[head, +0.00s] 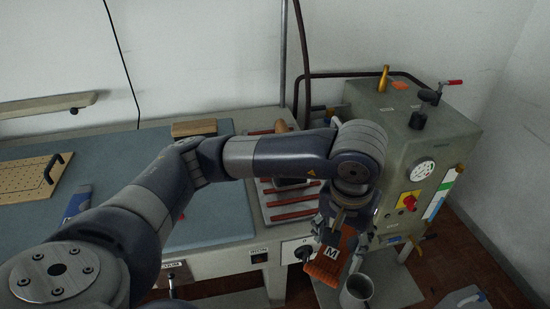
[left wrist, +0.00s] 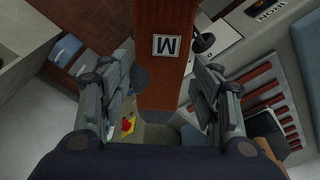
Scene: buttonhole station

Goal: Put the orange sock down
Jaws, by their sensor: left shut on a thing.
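The orange sock (head: 323,267) with a white M label hangs from my left gripper (head: 338,234), beyond the front edge of the ironing table. In the left wrist view the sock (left wrist: 162,80) runs between the two fingers of the left gripper (left wrist: 170,100), with its label facing the camera. The gripper is shut on it; the contact itself is hard to see. My right gripper is in neither view.
The ironing table (head: 215,235) stands left, with a rest with red-brown strips (head: 290,212) at its right end. A grey boiler (head: 425,140) with a gauge and red knob stands right. A pale cylindrical container (head: 356,292) is just below right of the sock.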

